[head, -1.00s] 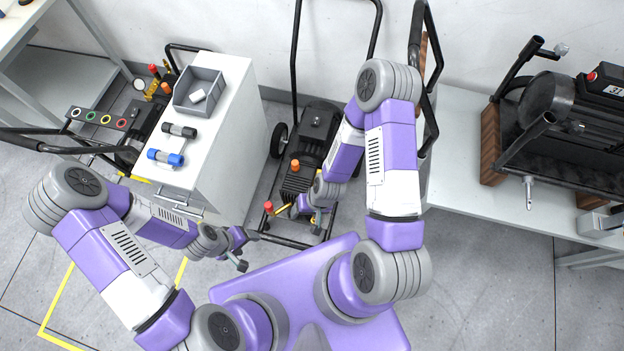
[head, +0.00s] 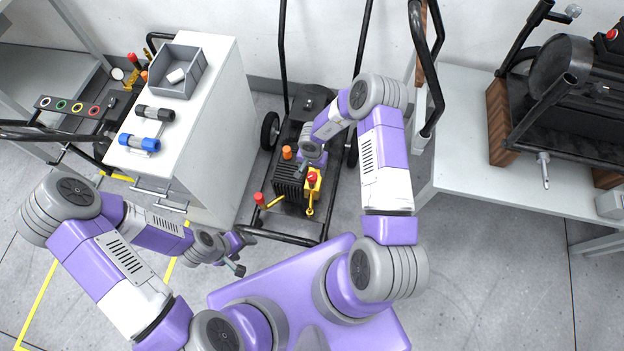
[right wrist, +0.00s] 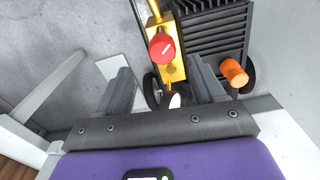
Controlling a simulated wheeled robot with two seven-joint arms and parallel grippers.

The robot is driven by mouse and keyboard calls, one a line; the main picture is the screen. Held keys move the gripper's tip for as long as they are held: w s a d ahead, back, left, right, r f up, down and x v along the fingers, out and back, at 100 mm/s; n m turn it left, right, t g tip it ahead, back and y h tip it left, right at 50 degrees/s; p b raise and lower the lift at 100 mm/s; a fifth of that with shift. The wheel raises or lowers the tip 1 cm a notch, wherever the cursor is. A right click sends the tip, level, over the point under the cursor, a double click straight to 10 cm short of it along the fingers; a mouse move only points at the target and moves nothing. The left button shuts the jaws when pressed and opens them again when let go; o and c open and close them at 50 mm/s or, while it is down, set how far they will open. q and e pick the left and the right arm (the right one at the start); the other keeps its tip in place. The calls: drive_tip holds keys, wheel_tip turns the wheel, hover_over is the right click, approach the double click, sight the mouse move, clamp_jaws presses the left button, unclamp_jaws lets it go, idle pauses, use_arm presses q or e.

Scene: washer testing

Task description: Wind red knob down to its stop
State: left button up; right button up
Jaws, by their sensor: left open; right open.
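The red knob (head: 312,178) sits on a yellow valve block (head: 314,188) on the pressure washer's pump in the head view. In the right wrist view the red knob (right wrist: 162,48) shows its round face, ahead of my right gripper (right wrist: 163,86), with the yellow block (right wrist: 170,68) around it. The jaws are open, with nothing between their tips, and the knob is apart from them. In the head view my right gripper (head: 311,163) is just behind the knob and partly hidden by its own wrist. My left gripper (head: 243,252) is open and empty, left of the washer's front bar.
The washer has an orange cap (head: 287,152) and a second red knob (head: 259,198) on a yellow stem. A white cabinet (head: 215,130) with a grey bin (head: 188,90) stands left. A bench (head: 465,130) with another machine stands right. Floor around the front is clear.

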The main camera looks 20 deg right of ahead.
sight(312, 176)
drive_tip(key=shift+w+f, duration=0.15)
drive_tip(key=shift+f, duration=0.4)
wheel_tip(312, 176, down, 7)
drive_tip(key=b, duration=0.3)
drive_tip(key=c, duration=1.1)
drive_tip(key=shift+o, duration=0.2)
